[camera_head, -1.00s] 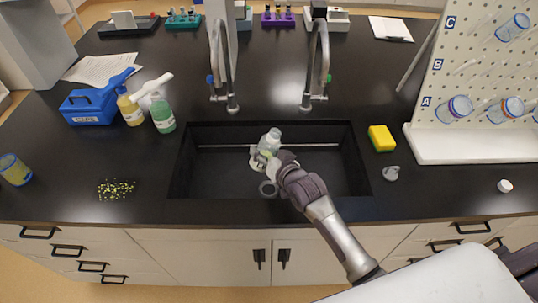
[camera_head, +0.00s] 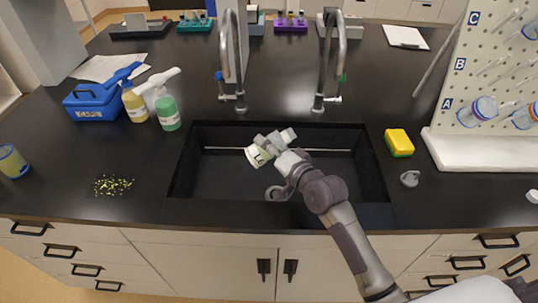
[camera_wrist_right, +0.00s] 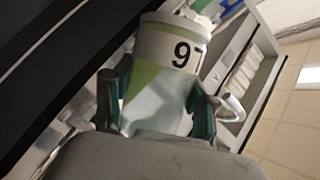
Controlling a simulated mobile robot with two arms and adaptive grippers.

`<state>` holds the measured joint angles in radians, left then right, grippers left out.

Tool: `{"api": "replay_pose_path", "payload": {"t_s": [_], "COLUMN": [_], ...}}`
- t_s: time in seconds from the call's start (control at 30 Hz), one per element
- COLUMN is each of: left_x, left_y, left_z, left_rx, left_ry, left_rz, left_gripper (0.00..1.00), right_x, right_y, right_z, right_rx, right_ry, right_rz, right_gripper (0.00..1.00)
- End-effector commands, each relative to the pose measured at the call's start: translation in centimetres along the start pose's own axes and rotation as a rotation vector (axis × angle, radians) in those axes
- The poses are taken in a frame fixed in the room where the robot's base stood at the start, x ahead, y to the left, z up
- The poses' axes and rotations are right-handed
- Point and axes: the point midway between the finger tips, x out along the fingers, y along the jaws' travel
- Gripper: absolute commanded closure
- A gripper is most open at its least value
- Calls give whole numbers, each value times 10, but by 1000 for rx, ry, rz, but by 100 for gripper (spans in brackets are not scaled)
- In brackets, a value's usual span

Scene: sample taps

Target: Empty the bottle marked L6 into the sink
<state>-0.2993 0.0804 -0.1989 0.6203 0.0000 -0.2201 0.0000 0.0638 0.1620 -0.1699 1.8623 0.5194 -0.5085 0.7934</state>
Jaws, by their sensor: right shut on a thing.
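The bottle (camera_head: 258,156) has a pale label with dark print and hangs over the black sink (camera_head: 225,182), well tilted. My right gripper (camera_head: 276,144) is shut on it, reaching in from the right front. In the right wrist view the bottle (camera_wrist_right: 172,42) sits between the two fingers (camera_wrist_right: 158,100), and its print is upside down, which fits L6. A greenish part of the bottle shows between the fingers. I cannot tell whether liquid is flowing out. My left gripper is not in view.
Two taps (camera_head: 241,95) (camera_head: 318,100) stand behind the sink. A yellow sponge (camera_head: 398,142) and a grey plug-like piece (camera_head: 410,179) lie right of it. Two spray bottles (camera_head: 134,105) (camera_head: 167,112) and a blue caddy (camera_head: 93,103) stand left. A pegboard rack (camera_head: 480,160) rises at right.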

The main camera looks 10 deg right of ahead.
Motion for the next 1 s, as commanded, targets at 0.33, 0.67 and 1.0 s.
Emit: {"api": "replay_pose_path", "payload": {"t_s": [0.33, 0.67, 1.0], "left_x": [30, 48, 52], "left_y": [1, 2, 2], "left_z": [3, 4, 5], "left_rx": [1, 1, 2], "left_ry": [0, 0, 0], "left_rz": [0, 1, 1], "left_gripper": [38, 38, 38], "right_x": [0, -1, -6], "right_y": [-6, -17, -32], "right_z": [0, -2, -16], "right_rx": [209, 416, 909], "right_ry": [2, 1, 1], "right_rz": [-80, -155, -334], "right_gripper": [77, 77, 77]}}
